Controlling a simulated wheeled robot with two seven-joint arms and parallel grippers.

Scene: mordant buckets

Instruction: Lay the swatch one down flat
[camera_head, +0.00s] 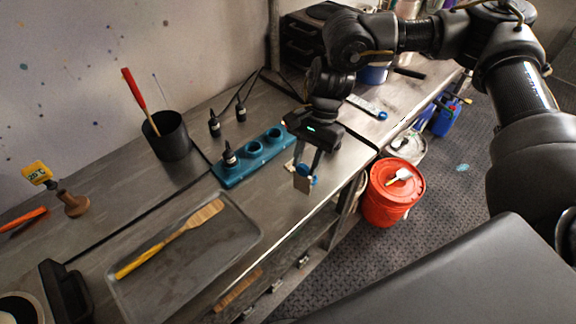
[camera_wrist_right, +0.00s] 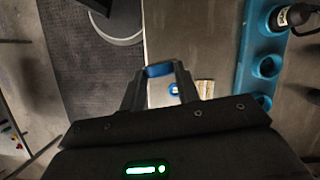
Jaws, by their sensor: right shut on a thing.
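My right gripper (camera_head: 305,172) is shut on a small piece with a blue part and a greyish-tan card, which I take to be the swatch (camera_head: 304,184). It hangs over the bench near its front edge, the card tilted or upright below the fingertips. In the right wrist view the blue part (camera_wrist_right: 158,70) sits between the fingertips of the right gripper (camera_wrist_right: 159,77). Whether the card touches the bench cannot be told. My left gripper is not in view.
A teal block with round holes (camera_head: 254,150) stands just left of the gripper. A grey tray (camera_head: 215,254) holds a yellow-handled paddle (camera_head: 165,242). A black cup (camera_head: 167,139) stands behind. An orange bucket (camera_head: 389,205) is on the floor. Bare bench (camera_head: 270,193) lies between block and front edge.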

